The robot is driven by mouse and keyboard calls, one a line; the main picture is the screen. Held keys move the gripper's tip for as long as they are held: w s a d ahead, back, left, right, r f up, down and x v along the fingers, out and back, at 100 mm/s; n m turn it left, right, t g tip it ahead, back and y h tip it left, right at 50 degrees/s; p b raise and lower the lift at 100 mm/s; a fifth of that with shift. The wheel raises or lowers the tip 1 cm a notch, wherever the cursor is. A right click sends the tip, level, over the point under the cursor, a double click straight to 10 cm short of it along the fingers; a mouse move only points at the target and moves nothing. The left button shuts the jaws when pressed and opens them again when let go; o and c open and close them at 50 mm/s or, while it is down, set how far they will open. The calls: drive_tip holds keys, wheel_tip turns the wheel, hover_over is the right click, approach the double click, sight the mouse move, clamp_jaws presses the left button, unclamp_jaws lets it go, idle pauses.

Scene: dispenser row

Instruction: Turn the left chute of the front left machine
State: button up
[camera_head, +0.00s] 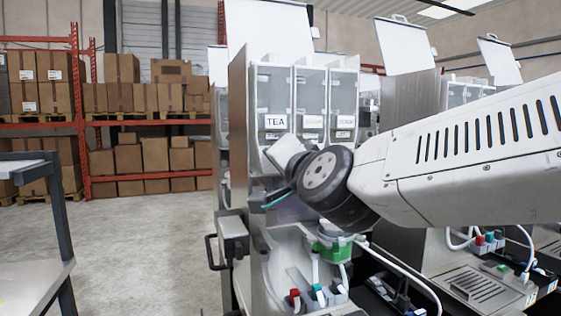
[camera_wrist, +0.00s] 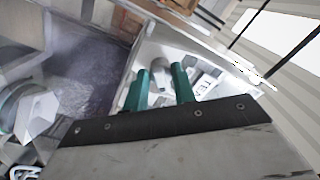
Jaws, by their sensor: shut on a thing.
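The front left machine (camera_head: 238,130) has a row of clear canisters, the left one labelled TEA (camera_head: 275,122). My gripper (camera_head: 277,199) is just below the TEA canister, at the left of the machine's front. In the wrist view my gripper (camera_wrist: 161,84) has its two teal fingers on either side of a small pale grey piece, the left chute (camera_wrist: 159,67). It is shut on that chute, which is mostly hidden by the fingers. In the head view my wrist hides the chute. Another white angled chute (camera_wrist: 36,116) shows at the left of the wrist view.
A green-and-white bowl part (camera_head: 333,248) and red and teal valves (camera_head: 294,297) sit lower on the machine. A second machine (camera_head: 410,95) stands to the right. Shelves of boxes (camera_head: 140,155) are behind; open floor (camera_head: 140,235) lies left.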

drive_tip(key=shift+d+f+n, duration=0.1)
drive_tip(key=shift+d+n, duration=0.05)
drive_tip(key=shift+n, duration=4.75)
drive_tip(key=o, duration=0.6)
drive_tip(key=shift+o, duration=0.2)
drive_tip(key=v, duration=0.7)
drive_tip(key=shift+s, duration=0.4)
drive_tip(key=shift+d, duration=0.1)
